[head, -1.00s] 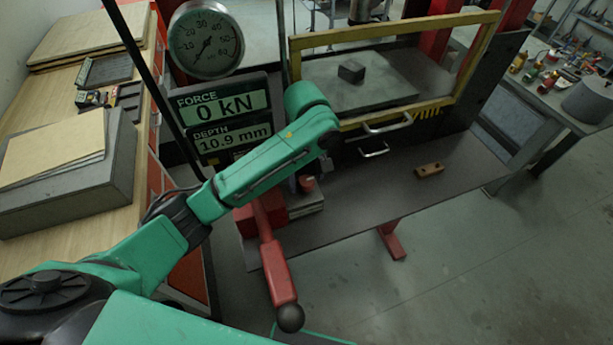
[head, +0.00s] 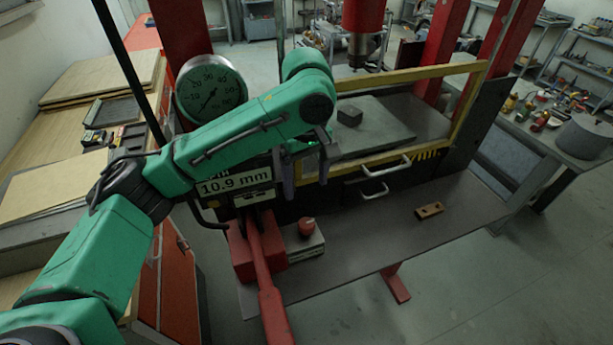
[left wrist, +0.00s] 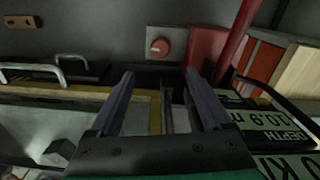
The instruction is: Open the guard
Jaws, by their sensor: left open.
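The guard is a yellow-framed clear panel (head: 472,98) across the front of the press, right of centre in the head view. It appears down, in front of a grey plate with a dark block. A silver bar handle (head: 385,169) sits at its lower edge. My left gripper (head: 306,172) is open and empty, left of that handle and apart from it, beside the guard's left end. In the left wrist view, my open fingers (left wrist: 162,92) have nothing between them; a yellow frame edge (left wrist: 95,92) passes behind them. My right gripper is not in view.
A second silver handle (head: 374,192) is below the guard handle. A red knob (head: 306,227) on a box and a red lever (head: 262,270) stand at front left. A wooden block (head: 429,210) lies on the bench. The display (head: 236,184) is close to my left gripper.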

